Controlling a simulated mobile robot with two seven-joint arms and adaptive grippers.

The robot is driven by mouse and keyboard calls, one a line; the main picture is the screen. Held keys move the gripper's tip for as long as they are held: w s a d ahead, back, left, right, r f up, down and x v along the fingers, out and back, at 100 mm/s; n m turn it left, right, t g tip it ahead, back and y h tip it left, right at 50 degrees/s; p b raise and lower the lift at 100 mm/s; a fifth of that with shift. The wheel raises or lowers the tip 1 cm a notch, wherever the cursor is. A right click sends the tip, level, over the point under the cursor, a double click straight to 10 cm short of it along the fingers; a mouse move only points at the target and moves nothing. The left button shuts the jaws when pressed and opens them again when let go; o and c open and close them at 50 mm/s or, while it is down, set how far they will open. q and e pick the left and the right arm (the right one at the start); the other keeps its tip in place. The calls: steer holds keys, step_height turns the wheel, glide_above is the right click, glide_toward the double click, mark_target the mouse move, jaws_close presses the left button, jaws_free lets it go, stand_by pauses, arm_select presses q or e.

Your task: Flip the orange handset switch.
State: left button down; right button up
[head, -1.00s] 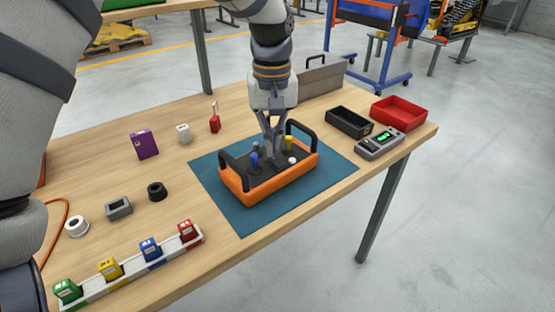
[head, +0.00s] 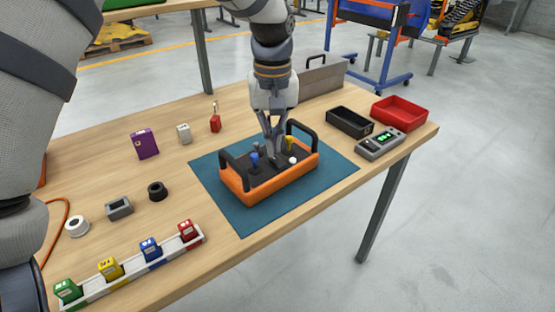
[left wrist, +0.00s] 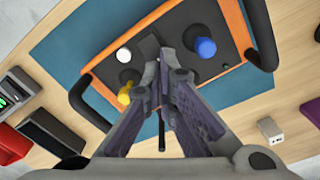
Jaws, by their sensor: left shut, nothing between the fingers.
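The orange handset (head: 268,183) has a black top and two black handles and lies on a blue-green mat (head: 229,216). Its top carries a blue knob (head: 254,160), a yellow knob (head: 290,144), a white button (head: 293,160) and a grey lever (head: 256,147). My left gripper (head: 274,156) is shut and empty, pointing down over the middle of the handset top. In the left wrist view its fingertips (left wrist: 165,62) lie between the white button and the blue knob (left wrist: 205,47). They hide part of the panel, and I cannot tell whether they touch a switch. My right gripper is not in view.
A grey meter with a green display (head: 380,143), a black tray (head: 349,122) and a red tray (head: 399,112) stand right of the mat. A white rack (head: 130,270) with coloured blocks lies front left. Small parts and a purple box (head: 144,144) lie left.

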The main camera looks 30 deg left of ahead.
arm_select(q)
steer(key=shift+f, duration=1.25)
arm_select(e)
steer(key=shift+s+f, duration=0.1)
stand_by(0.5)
arm_select(q)
step_height(320, 180, up, 5)
steer(key=shift+f+p, duration=0.1)
steer(key=shift+p, duration=0.35)
steer(key=shift+r, duration=1.15)
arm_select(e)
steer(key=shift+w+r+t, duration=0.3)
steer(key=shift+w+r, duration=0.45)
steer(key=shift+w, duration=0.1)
